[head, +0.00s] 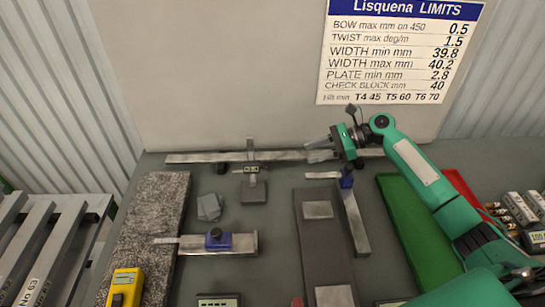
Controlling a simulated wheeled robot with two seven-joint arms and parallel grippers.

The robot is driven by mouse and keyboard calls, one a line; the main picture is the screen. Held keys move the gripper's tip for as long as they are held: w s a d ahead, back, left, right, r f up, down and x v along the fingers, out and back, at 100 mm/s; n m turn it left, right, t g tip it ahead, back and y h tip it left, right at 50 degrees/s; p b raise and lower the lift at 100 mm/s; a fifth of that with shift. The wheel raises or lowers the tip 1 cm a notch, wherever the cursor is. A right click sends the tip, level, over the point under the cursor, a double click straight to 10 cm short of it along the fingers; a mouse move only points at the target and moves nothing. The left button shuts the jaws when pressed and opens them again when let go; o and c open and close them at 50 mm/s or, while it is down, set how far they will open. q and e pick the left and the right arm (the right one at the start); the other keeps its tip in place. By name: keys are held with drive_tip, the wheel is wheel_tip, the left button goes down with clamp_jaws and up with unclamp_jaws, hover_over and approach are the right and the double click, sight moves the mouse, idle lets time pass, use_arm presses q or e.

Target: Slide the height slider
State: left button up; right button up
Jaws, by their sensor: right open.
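A small height gauge (254,191) stands upright toward the back of the table, left of centre. It has a grey block base, a thin post and a slider with a small display (250,169) partway up. My right gripper (316,150) comes in from the right, to the right of the gauge and apart from it. Its fingers point left and are open, with nothing seen between them. My left gripper is not in view.
A long metal bar (205,157) lies along the back. A granite slab (157,220), a blue-clamped square (217,242), another blue-clamped square (352,220) and a dark plate (320,245) surround the gauge. A green mat (405,210) lies under my right arm. A limits sign (400,50) hangs behind.

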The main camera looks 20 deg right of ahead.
drive_tip(key=p, duration=0.2)
approach(250, 167)
use_arm(q)
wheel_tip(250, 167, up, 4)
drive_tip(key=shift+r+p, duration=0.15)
drive_tip(key=shift+p, duration=0.85)
use_arm(e)
drive_tip(key=f, duration=0.1)
drive_tip(key=w+a+f, duration=0.1)
drive_tip(key=f, duration=0.2)
drive_tip(key=shift+w+a, duration=0.25)
drive_tip(key=shift+w, duration=0.05)
drive_tip(key=shift+r, duration=0.1)
clamp_jaws()
